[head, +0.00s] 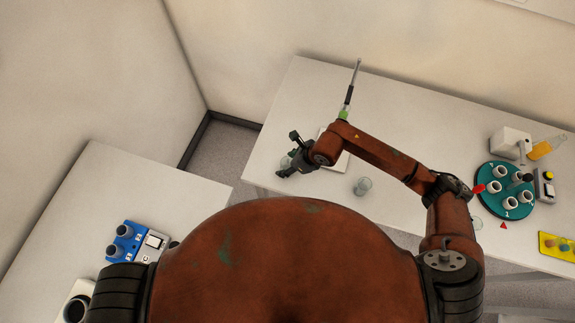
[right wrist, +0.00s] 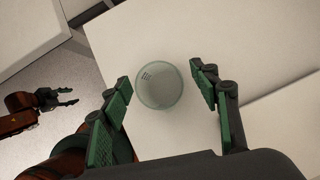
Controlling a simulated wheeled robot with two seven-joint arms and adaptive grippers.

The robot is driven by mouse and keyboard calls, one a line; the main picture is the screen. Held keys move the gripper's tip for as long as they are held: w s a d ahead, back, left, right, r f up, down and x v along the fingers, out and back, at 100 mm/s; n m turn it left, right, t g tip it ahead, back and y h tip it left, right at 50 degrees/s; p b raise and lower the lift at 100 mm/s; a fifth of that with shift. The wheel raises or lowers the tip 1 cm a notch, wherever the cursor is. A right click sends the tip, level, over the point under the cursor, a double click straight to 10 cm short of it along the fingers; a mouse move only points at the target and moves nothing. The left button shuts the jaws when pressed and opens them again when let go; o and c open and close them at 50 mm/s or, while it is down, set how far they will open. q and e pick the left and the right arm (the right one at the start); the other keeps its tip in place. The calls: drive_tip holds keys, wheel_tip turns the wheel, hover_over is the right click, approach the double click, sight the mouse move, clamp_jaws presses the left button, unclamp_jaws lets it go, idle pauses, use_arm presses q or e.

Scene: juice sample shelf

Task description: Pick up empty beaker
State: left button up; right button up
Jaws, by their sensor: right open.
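A clear glass beaker (right wrist: 159,86) stands on the white table and is seen from above in the right wrist view. It looks empty and carries small dark marks. My right gripper (right wrist: 164,90) is open, with its green-padded fingers on either side of the beaker and gaps to both sides. In the head view the right gripper (head: 286,155) is at the table's left end, with this beaker (head: 286,162) partly hidden by it. A second clear beaker (head: 362,186) stands further right. My left gripper (right wrist: 58,98) shows at the left of the right wrist view, open and empty.
A white flat item (head: 343,160) lies behind the right arm, near an upright stick-like tool (head: 350,92) with a green part. A teal round rack (head: 505,190) with several cups is at right. A blue holder (head: 135,243) sits on the left table.

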drive_tip(key=shift+c, duration=0.2)
drive_tip(key=c, duration=1.1)
drive_tip(key=shift+c, duration=0.3)
drive_tip(key=shift+r, duration=0.15)
